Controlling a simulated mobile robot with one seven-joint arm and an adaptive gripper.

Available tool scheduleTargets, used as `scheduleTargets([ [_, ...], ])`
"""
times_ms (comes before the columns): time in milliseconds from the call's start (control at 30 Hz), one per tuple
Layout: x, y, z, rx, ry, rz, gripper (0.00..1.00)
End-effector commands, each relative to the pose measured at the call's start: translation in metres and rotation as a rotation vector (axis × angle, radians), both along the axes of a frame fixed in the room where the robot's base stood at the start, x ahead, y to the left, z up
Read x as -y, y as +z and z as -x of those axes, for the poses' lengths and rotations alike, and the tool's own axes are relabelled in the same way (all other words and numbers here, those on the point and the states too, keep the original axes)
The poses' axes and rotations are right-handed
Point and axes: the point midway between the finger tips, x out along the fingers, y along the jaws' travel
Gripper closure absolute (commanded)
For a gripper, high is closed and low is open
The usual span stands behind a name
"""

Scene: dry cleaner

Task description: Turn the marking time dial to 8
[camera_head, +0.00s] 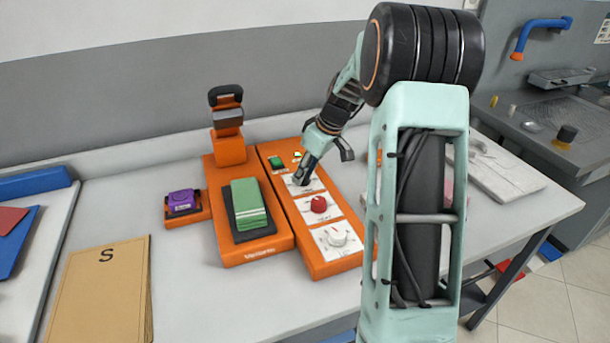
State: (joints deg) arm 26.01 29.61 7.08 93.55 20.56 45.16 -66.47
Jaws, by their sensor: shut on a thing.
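An orange control panel (332,267) on the table carries three white plates in a row. The near plate has a white dial (338,238) and the middle one a red dial (319,204). My gripper (302,178) points down at the far plate (313,186) and is shut on the dial there, which its fingers largely hide. The lettering and scale marks are too small to read, so I cannot tell from them which dial is the marking time one or where any pointer stands.
Left of the panel is an orange press (260,252) with a folded green cloth (248,203). A purple block (181,200) and a tan folder marked S (101,290) lie further left. My arm covers the table right of the panel.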

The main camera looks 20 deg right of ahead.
Motion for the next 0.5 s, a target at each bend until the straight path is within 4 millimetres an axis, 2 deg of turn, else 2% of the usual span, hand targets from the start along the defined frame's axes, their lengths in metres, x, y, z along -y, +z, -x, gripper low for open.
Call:
scheduleTargets([
  [500, -0.0048, 0.0013, 0.0008, 0.002, -0.479, 0.003, 0.96],
])
